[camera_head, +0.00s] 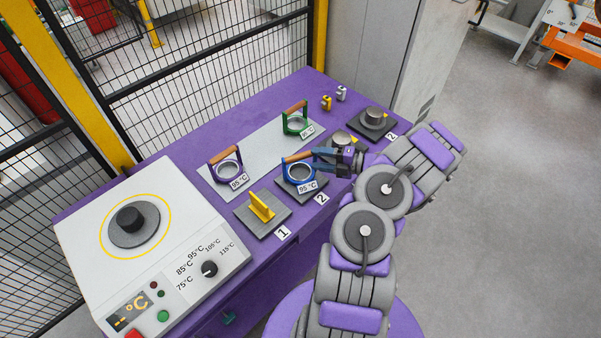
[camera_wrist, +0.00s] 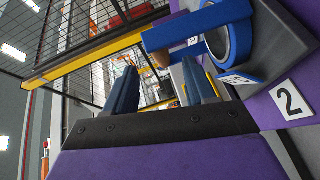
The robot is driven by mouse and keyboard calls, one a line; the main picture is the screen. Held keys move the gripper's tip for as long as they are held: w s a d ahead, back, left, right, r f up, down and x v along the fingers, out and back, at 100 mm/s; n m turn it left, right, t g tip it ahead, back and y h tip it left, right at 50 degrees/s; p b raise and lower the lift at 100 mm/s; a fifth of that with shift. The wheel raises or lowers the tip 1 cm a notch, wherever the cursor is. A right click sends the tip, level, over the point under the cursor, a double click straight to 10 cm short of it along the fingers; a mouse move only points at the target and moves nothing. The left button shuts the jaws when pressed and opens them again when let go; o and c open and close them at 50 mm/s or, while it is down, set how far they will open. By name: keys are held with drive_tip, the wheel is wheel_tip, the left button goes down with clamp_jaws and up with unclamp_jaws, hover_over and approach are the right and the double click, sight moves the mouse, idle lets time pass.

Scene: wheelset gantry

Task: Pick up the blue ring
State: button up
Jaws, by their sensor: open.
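The blue ring (camera_head: 300,174), with a blue frame, a wooden handle and a 95 °C tag, sits on the grey plate by label 2 on the purple table. My gripper (camera_head: 325,159) is open just right of the ring's handle, at about its height. In the wrist view the blue ring (camera_wrist: 238,45) is at the upper right. The two blue fingers of my gripper (camera_wrist: 160,72) stand apart there, with part of the wooden handle (camera_wrist: 159,58) between and beyond their tips. I cannot tell whether they touch it.
A purple ring (camera_head: 228,170) and a green ring (camera_head: 295,121) stand on the pale board (camera_head: 262,150) behind. A yellow block (camera_head: 261,207) stands on plate 1 at front left. A white heater (camera_head: 150,245) fills the left end. Wire fencing (camera_head: 220,60) runs behind.

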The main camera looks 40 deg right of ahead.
sight(300, 158)
drive_tip(key=shift+x, duration=0.95)
drive_tip(key=b+x, duration=0.1)
drive_tip(key=x, duration=0.1)
drive_tip(key=b+x, duration=0.1)
drive_tip(key=x, duration=0.1)
drive_tip(key=shift+w+d+f, duration=0.15)
drive_tip(key=shift+d+f, duration=0.1)
drive_tip(key=shift+f, duration=0.1)
drive_tip(key=shift+w+a, duration=0.2)
drive_tip(key=shift+a, duration=0.05)
drive_tip(key=shift+a+r, duration=0.15)
drive_tip(key=shift+a, duration=0.25)
drive_tip(key=shift+d, duration=0.35)
drive_tip(key=c, duration=0.6)
drive_tip(key=shift+a, duration=0.15)
clamp_jaws()
drive_tip(key=shift+a+f, duration=0.1)
drive_tip(key=shift+f, duration=0.1)
